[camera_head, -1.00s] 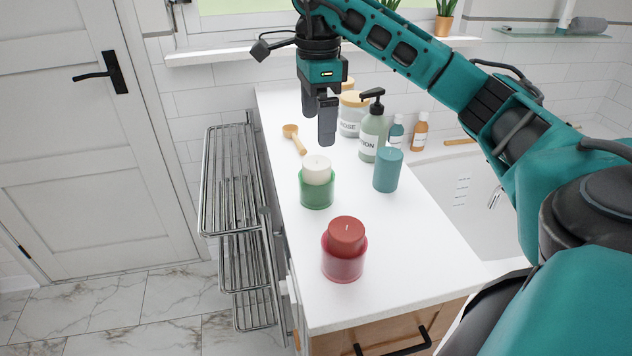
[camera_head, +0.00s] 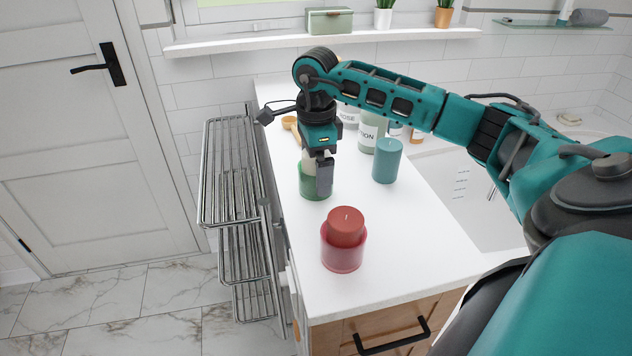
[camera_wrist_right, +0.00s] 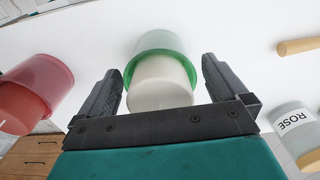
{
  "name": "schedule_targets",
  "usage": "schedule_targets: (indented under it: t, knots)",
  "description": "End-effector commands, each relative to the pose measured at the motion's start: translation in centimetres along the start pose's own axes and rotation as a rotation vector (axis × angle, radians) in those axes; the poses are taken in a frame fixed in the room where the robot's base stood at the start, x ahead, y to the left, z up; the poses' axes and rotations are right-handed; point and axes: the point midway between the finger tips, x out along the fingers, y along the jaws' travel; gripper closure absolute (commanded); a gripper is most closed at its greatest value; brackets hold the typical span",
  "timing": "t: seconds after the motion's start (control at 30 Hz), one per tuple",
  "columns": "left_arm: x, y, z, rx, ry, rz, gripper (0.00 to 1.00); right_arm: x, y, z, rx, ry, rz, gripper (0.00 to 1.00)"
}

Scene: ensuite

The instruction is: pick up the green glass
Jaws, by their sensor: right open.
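The green glass (camera_head: 314,190) stands upright on the white counter with a cream candle (camera_head: 309,160) inside it. In the right wrist view the green glass (camera_wrist_right: 163,43) and the cream candle (camera_wrist_right: 160,84) lie between the two fingers. My right gripper (camera_head: 320,181) points down over the glass, with its fingers open on either side. In the head view the gripper hides part of the glass and candle. I cannot tell whether a finger touches the glass. My left gripper is not in view.
A red glass with a red candle (camera_head: 345,240) stands nearer on the counter (camera_head: 390,280). A teal candle (camera_head: 387,161) is to the right. Bottles, including a lotion bottle (camera_head: 371,130), and a jar (camera_wrist_right: 292,128) stand behind. A wire rack (camera_head: 232,175) is left of the counter.

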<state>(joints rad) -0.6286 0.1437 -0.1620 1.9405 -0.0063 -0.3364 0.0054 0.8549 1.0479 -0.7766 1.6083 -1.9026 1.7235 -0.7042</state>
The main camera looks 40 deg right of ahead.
Motion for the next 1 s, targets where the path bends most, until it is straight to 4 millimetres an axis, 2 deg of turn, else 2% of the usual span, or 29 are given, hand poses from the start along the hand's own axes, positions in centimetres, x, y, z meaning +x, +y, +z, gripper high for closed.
schedule_targets:
  t: [0.2, 0.8, 1.0]
  knots:
    - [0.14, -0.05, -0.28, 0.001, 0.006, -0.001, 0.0, 0.12, -0.01, 0.01, 0.0, 0.0, -0.001, 0.0]
    - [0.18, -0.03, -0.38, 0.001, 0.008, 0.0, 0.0, -0.01, -0.04, 0.02, 0.0, -0.001, -0.002, 0.55]
    - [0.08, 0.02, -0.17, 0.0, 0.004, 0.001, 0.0, -0.04, -0.05, 0.02, 0.0, -0.001, -0.002, 0.55]
